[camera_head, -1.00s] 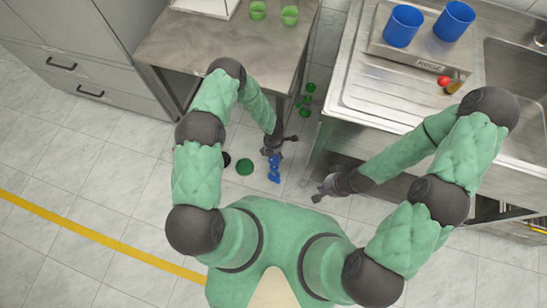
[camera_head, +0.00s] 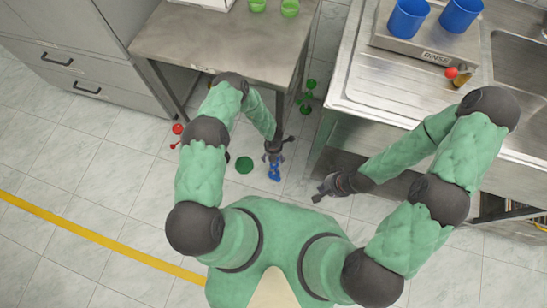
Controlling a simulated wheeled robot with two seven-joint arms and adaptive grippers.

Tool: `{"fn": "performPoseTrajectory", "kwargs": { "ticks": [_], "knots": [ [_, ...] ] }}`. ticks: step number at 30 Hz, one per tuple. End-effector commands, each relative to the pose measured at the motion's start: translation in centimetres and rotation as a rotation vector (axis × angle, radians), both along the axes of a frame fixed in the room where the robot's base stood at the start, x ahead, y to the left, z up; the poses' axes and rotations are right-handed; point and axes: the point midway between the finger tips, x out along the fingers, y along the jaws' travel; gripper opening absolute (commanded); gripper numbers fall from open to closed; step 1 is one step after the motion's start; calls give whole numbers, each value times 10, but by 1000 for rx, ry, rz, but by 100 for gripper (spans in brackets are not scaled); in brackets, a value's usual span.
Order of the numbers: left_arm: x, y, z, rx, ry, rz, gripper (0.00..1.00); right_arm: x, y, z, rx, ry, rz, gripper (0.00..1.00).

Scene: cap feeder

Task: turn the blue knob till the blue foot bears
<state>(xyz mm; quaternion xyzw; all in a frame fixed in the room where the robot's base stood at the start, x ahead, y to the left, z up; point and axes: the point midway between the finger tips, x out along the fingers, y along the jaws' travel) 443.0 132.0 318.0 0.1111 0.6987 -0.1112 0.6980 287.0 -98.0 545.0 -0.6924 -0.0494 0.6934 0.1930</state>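The blue foot with its knob (camera_head: 274,172) stands on the floor just below the near table corner. Its upper part is hidden by my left gripper (camera_head: 274,155), which points down at its top. Whether the fingers touch the knob or are shut on it is too small to tell. What lies under the blue foot is not clear. My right gripper (camera_head: 318,193) is right of the blue foot, apart from it, with its fingertips spread and nothing between them.
A green disc (camera_head: 244,165) lies on the floor left of the blue foot. Green foot parts (camera_head: 306,97) stand beyond it and red ones (camera_head: 177,129) at left. A metal table (camera_head: 215,45) and a sink counter (camera_head: 365,100) flank a narrow floor gap.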

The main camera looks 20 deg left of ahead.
Motion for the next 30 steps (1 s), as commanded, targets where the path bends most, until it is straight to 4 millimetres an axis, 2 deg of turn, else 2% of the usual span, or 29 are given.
{"fn": "performPoseTrajectory", "kwargs": {
  "ticks": [1, 6, 16, 17, 22, 30],
  "knots": [
    [0, 0, -9, 0, 0, 0, 79, 0, 0, -5, 0, 0, 0, 0],
    [1, 0, -20, 0, -1, 0, 79, 0, 0, -10, 0, 0, 0, 0],
    [1, 0, -21, 0, -1, -1, 79, 0, 0, -10, 0, 0, 0, 0],
    [1, 0, -21, 0, -1, -1, 73, 0, 0, -10, 0, 0, 0, 0],
    [0, 0, -21, 0, 0, -1, 26, 0, 0, -10, 0, 0, 0, 0],
    [-2, -1, -22, 0, 4, -11, 25, 0, 0, -10, 0, 0, 0, 0]
  ]
}}
